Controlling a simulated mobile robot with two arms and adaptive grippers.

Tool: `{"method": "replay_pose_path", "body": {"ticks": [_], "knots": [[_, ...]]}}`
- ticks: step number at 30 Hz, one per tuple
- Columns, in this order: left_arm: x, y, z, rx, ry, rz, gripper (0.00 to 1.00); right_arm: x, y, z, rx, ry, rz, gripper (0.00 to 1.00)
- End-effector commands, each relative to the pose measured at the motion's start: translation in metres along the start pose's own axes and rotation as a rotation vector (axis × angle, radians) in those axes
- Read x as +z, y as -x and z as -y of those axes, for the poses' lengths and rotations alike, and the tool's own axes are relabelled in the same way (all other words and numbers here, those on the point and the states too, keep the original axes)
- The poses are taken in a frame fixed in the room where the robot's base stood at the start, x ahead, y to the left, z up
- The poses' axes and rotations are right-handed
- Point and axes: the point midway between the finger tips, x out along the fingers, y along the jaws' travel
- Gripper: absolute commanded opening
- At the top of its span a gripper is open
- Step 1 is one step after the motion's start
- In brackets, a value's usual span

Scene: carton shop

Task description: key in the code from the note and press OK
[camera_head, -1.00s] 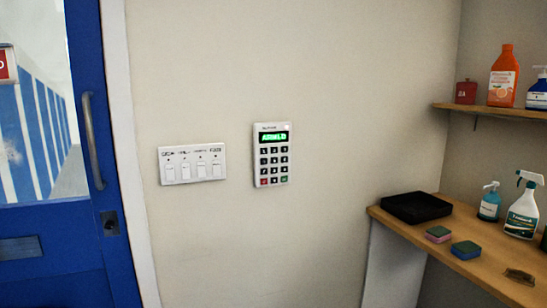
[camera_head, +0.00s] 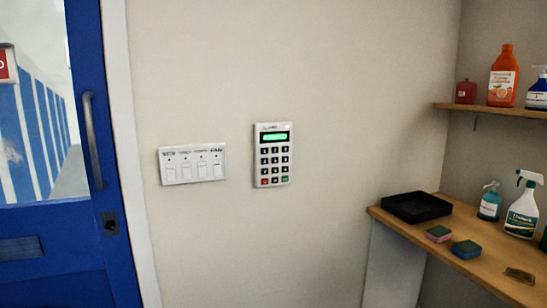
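A white keypad (camera_head: 272,155) with dark keys is mounted on the beige wall. It has a red key at its lower left and a green key at its lower right. Its display (camera_head: 274,137) is lit green, but the text on it is too blurred to read. I see no note with a code in this view. Neither of my grippers is in view.
A white panel of several switches (camera_head: 192,164) is left of the keypad. A blue door (camera_head: 85,250) with a metal handle (camera_head: 92,141) is at the left. A wooden counter (camera_head: 480,268) at the right holds a black tray (camera_head: 416,207), sponges (camera_head: 466,249) and spray bottles (camera_head: 522,205).

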Motion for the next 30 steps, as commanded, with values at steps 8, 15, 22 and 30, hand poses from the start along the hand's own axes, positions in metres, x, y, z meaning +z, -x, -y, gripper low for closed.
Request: {"method": "replay_pose_path", "body": {"ticks": [8, 15, 22, 30], "knots": [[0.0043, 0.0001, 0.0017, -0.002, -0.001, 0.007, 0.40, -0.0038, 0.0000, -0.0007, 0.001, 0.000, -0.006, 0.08], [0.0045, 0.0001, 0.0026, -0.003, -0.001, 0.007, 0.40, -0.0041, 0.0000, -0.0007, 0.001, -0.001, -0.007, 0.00], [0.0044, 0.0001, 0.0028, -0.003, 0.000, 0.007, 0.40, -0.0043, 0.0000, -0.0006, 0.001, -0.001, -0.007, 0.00], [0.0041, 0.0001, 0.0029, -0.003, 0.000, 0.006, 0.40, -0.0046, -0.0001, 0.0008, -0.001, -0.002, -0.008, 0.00]]}}
